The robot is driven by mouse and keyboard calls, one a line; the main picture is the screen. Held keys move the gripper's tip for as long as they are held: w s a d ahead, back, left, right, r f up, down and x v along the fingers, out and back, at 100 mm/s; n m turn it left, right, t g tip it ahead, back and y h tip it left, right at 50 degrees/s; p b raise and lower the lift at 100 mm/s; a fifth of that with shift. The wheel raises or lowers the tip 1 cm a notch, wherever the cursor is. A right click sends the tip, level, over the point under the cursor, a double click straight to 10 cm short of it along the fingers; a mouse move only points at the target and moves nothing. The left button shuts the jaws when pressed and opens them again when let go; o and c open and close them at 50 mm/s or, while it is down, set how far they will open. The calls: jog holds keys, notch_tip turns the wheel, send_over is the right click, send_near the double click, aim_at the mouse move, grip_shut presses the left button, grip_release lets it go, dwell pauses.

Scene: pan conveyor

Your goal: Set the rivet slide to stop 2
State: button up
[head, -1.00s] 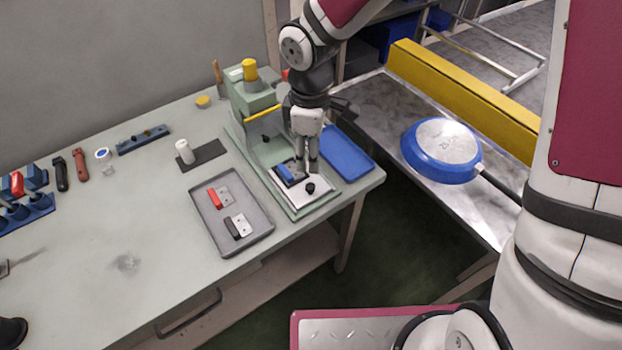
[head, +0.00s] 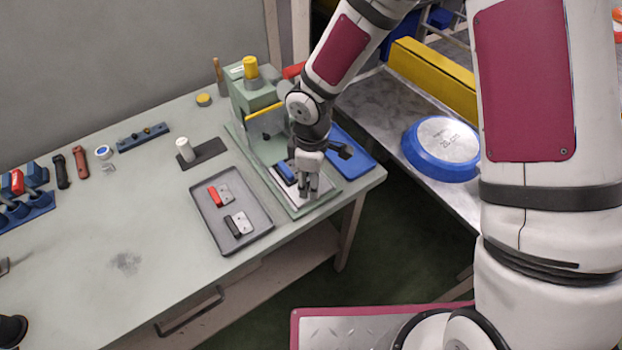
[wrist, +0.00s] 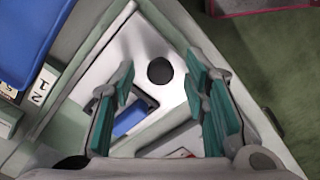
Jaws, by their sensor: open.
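The rivet slide is a silver plate (wrist: 150,45) on the green press base, with a black round knob (wrist: 159,70) and a blue-handled part (head: 285,172) on it. The blue part also shows in the wrist view (wrist: 130,118). My gripper (head: 309,196) is open and low over the front of the plate. In the wrist view its green-padded fingers (wrist: 160,63) stand to either side of the knob, without clear contact. The fingers hide the knob in the head view. A white label (wrist: 43,85) beside the plate seems to read 2; another is partly cut off.
The green press (head: 255,105) stands behind the plate. A grey tray (head: 212,243) with red and black handled parts lies to the left. A blue tray (head: 362,160) is close on the right. A blue pan (head: 440,150) lies on the metal conveyor.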

aim_at(292, 167)
grip_shut()
jog(key=shift+w, duration=0.1)
jog(key=w+a+b, duration=0.1)
jog(key=w, duration=0.1)
jog(key=w+a+b, duration=0.1)
jog(key=w, duration=0.1)
jog(key=w+a+b, duration=0.2)
jog(key=shift+w+a+f, duration=0.1)
jog(key=shift+f, duration=0.05)
jog(key=shift+w+a, duration=0.3)
jog(key=shift+w, duration=0.05)
grip_release()
jog(key=shift+r, duration=0.2)
